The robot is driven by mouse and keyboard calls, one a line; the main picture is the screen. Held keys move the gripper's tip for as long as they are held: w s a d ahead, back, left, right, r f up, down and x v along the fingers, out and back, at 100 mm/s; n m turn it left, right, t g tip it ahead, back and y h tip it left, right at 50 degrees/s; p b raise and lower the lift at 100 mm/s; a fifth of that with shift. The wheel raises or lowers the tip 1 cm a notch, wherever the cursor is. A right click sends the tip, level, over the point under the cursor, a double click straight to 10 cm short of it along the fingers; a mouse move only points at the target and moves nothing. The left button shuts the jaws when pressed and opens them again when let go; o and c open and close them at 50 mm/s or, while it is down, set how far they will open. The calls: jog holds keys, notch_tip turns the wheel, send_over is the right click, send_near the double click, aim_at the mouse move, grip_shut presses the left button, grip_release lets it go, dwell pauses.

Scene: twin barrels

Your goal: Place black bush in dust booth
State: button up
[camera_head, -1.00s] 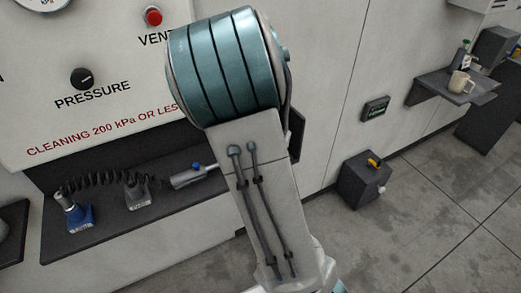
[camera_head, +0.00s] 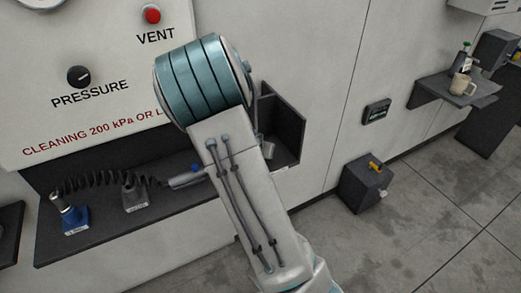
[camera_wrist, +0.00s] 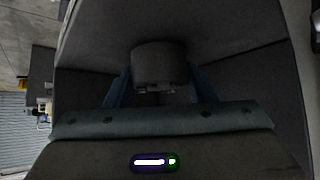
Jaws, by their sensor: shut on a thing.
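The black bush (camera_wrist: 158,60) shows in the wrist view as a short dark cylinder. My gripper (camera_wrist: 161,80) is shut on it, with one blue finger on each side. Dark walls and a dark surface surround the bush in the wrist view; they look like the inside of the dust booth. In the head view the dust booth (camera_head: 284,127) is a dark open box at the right end of the wall shelf, partly behind my arm. My arm hides the gripper and bush there. I cannot tell whether the bush touches the booth floor.
A dark shelf (camera_head: 95,235) holds a blue-based nozzle (camera_head: 73,215), a grey stand (camera_head: 134,196) and a coiled hose (camera_head: 100,182). To the right are a floor box (camera_head: 366,185) and a small shelf with a mug (camera_head: 461,84). Open floor lies at the lower right.

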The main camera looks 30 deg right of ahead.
jog(key=shift+f, duration=0.2)
jog(key=o, duration=1.2)
jog(key=shift+r, duration=0.15)
